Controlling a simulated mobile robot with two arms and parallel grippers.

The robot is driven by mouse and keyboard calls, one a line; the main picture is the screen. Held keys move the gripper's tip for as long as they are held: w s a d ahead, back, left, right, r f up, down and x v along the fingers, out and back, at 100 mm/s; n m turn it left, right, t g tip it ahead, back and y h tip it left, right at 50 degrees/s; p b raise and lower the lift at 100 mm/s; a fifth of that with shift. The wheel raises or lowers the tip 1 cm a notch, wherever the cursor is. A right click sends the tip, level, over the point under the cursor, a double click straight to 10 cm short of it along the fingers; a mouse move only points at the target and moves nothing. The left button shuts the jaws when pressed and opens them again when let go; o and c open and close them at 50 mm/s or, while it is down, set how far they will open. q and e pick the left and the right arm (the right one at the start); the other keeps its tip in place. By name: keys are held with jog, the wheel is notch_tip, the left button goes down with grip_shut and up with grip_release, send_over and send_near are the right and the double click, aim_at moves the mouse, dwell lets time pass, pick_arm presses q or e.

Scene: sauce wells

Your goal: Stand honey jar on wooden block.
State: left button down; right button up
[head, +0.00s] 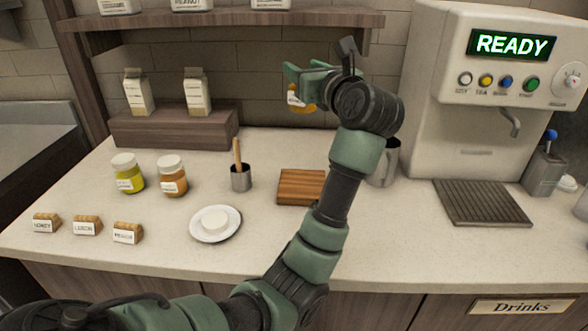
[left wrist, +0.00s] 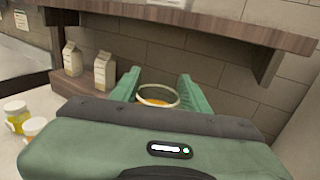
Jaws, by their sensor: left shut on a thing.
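My left gripper (head: 299,82) is shut on an amber jar (head: 307,101) with a white label and holds it in the air, below the wall shelf and above the back of the counter. The label's text is too small to read; by its colour it looks like the honey jar. In the left wrist view the jar's round pale rim and orange inside (left wrist: 157,96) show between the two green fingers (left wrist: 158,90). The striped wooden block (head: 299,187) lies on the counter below the gripper, clear on top, its right edge close to my forearm in the picture. My right gripper is out of view.
A yellow jar (head: 127,173) and an orange jar (head: 172,176) with white lids stand left, near a metal cup (head: 241,178) with a wooden handle. A white plate (head: 215,224) lies in front. A metal pitcher (head: 386,163) and the drinks machine (head: 455,130) stand right.

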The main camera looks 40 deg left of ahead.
aim_at(305, 111)
pick_arm(q)
notch_tip(305, 111, down, 3)
jog(key=shift+a+r, duration=0.1)
jog(key=shift+r, duration=0.05)
jog(key=f, duration=0.6)
jog(key=shift+s+d+f, duration=0.15)
jog(key=shift+s+d, duration=0.05)
jog(key=shift+d, duration=0.2)
notch_tip(305, 111, down, 10)
jog(key=shift+w+a+f+p, duration=0.1)
jog(key=shift+a+f+p, duration=0.05)
jog(key=shift+f+p, duration=0.15)
jog(key=shift+r, duration=0.1)
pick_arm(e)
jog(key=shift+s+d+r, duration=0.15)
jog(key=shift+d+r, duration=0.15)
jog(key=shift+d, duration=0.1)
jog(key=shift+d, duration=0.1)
